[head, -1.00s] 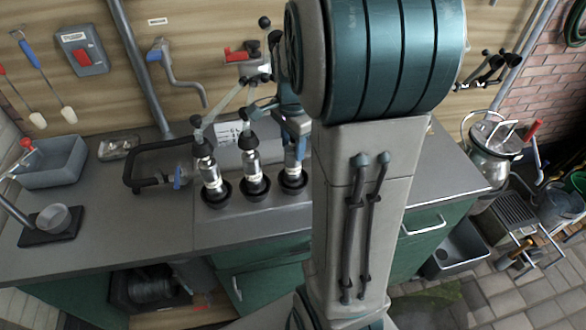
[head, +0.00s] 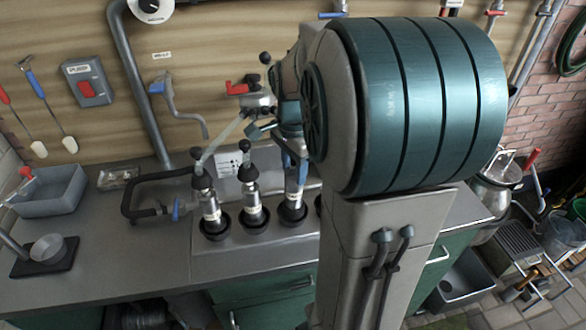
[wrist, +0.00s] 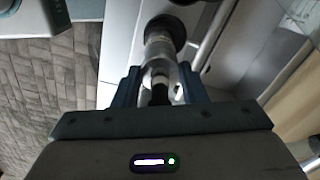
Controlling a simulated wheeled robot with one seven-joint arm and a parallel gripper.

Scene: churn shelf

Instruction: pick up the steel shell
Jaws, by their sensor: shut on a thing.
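Several steel shells stand in a row of black cups on the counter. In the wrist view my gripper (wrist: 158,84) is shut on this steel shell (wrist: 160,52), one finger on each side. The shell's far end meets a dark round cup (wrist: 166,30). I cannot tell whether the shell is clear of the cup.
A red-handled valve (head: 238,88) is on the wall behind the row. A black pipe loop (head: 130,195) and a grey basin (head: 48,192) are to the left. My arm hides the counter to the right. A steel churn (head: 495,178) stands far right.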

